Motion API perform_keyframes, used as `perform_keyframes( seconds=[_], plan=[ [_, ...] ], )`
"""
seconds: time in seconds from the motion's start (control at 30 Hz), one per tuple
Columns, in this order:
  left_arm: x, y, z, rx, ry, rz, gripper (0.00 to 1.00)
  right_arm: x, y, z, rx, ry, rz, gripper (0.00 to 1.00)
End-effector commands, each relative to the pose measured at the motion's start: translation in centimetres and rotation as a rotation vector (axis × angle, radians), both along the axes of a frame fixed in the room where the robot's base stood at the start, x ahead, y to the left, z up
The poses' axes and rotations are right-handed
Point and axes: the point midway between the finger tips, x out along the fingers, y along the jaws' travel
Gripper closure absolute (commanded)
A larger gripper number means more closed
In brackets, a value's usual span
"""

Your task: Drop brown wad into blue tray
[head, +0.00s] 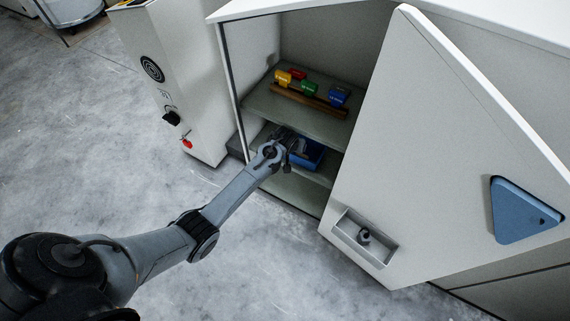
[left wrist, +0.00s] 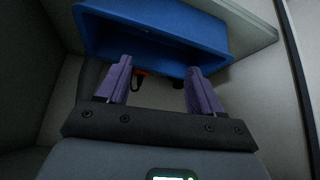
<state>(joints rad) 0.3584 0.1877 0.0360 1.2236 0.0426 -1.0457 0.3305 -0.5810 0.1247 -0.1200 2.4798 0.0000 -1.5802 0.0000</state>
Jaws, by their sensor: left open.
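The blue tray (head: 312,155) sits on a lower shelf inside the open cabinet, partly hidden by my left gripper (head: 287,141). In the left wrist view the blue tray (left wrist: 150,38) spans the top of the picture, just beyond the fingers. My left gripper (left wrist: 158,82) is open, with two purple fingers spread apart and nothing seen held between them. I cannot make out a brown wad in either view. My right gripper is not in view.
The cabinet's upper shelf (head: 262,103) holds yellow, red, green and blue items and a brown bar (head: 308,99). The open white door (head: 420,140) stands to the right. A small orange thing (left wrist: 140,73) shows beyond the fingers. The floor at left is clear.

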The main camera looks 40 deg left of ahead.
Motion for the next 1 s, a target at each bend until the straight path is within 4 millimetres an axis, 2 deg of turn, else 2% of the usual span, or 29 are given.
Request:
perform_keyframes(
  seconds=[0.03,0.3,0.67,0.77,0.87,1.0],
  plan=[
    [-1.3,-0.5,0.1,-0.002,0.008,-0.001,0.34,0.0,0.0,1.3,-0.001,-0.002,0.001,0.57],
    [-6.3,-2.7,0.1,-0.001,0.006,-0.003,0.34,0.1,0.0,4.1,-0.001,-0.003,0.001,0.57],
    [-10.4,-4.5,-0.1,-0.001,0.010,-0.011,0.34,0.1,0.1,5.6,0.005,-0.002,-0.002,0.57],
    [-12.1,-5.7,0.3,0.000,0.029,-0.048,0.34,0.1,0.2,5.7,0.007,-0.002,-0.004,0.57],
    [-15.0,-7.8,1.3,0.002,0.065,-0.120,0.34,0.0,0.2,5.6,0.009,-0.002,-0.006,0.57],
    [-20.7,-11.4,3.9,0.005,0.133,-0.256,0.34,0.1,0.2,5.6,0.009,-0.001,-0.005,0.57]
  ],
)
